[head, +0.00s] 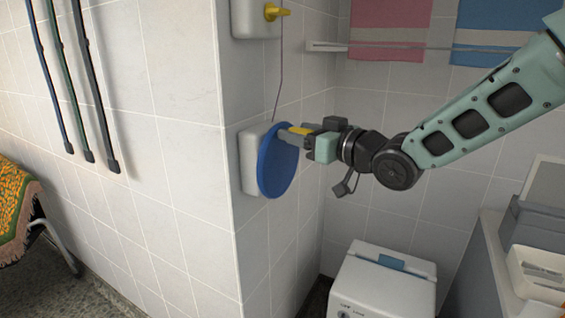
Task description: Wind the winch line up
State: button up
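The winch is a blue disc (279,165) on a white housing (249,160), fixed to the tiled wall near its corner. The thin, dark winch line (280,75) runs from the top of this housing up to a white box (252,20) with a yellow fitting (276,12). My gripper (291,136) reaches in from the right, with its fingertips at the upper right part of the disc's face.
A white bin-like box (383,283) with a blue top piece stands below my arm. A grey counter with a white tray (540,275) is at the right. Pink (390,25) and blue (490,30) towels hang behind a rail. Dark poles (90,85) hang on the left wall.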

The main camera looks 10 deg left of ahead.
jog(key=shift+s+f, duration=0.15)
jog(key=s+d+p, duration=0.1)
jog(key=s+d, duration=0.2)
jog(key=d, duration=0.5)
jog(key=shift+d, duration=0.15)
dwell(0.4)
jog(key=s+d+f+m+g+h+p, duration=0.1)
jog(key=s+d+g+h+p, duration=0.2)
jog(key=s, duration=0.7)
jog(key=s+d+f+m+g+h+p, duration=0.1)
jog(key=s+d+f+g+h+p, duration=0.1)
jog(key=s+h, duration=0.4)
jog(key=s+d+f+m+g+h+p, duration=0.1)
jog(key=s+d+g+h+p, duration=0.3)
jog(key=s, duration=1.1)
jog(key=shift+s+d+f+g+h+p, duration=0.35)
jog(key=shift+d+g+h, duration=0.3)
jog(key=shift+d, duration=0.55)
